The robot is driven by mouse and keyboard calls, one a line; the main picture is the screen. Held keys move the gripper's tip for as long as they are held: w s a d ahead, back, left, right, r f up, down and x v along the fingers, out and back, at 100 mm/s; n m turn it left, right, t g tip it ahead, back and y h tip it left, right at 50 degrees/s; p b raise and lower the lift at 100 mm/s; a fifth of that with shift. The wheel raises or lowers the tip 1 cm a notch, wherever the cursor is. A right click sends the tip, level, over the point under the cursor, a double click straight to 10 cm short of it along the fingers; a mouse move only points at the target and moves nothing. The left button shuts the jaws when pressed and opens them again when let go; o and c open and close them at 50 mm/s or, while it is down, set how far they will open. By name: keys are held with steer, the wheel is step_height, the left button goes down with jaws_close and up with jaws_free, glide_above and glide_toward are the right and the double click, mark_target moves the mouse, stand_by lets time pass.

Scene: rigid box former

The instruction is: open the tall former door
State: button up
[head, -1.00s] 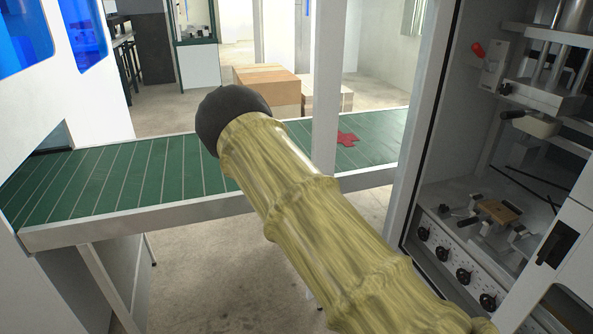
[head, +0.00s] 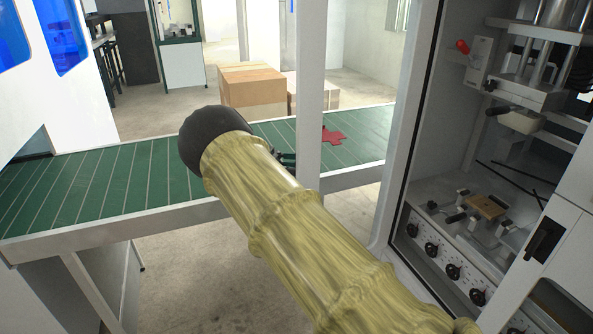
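The tall former (head: 398,140) stands at the right with a white upright frame, and its inside is exposed to view. A white panel (head: 566,255) with a black handle (head: 544,241) is at the lower right. A slim white upright (head: 310,90) stands left of the frame; I cannot tell whether it is the edge of the tall door. My yellowish arm with a black rounded joint crosses the middle. A small dark part, seemingly my gripper (head: 285,157), shows just behind the arm, left of the slim upright. Its fingers are mostly hidden, so open or shut is unclear.
A green conveyor (head: 100,185) with a metal rail runs across behind my arm, with a red cross-shaped piece (head: 333,135) on it. Cardboard-coloured boxes (head: 252,88) stand beyond it. A white machine with blue windows (head: 62,35) is at the left. Bare floor (head: 190,270) shows below the conveyor.

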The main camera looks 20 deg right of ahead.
steer(key=shift+o, duration=0.5)
steer(key=shift+d, duration=0.25)
steer(key=shift+w+a, duration=0.1)
steer(key=shift+a, duration=0.65)
steer(key=shift+c, duration=1.1)
steer(key=shift+d, duration=0.15)
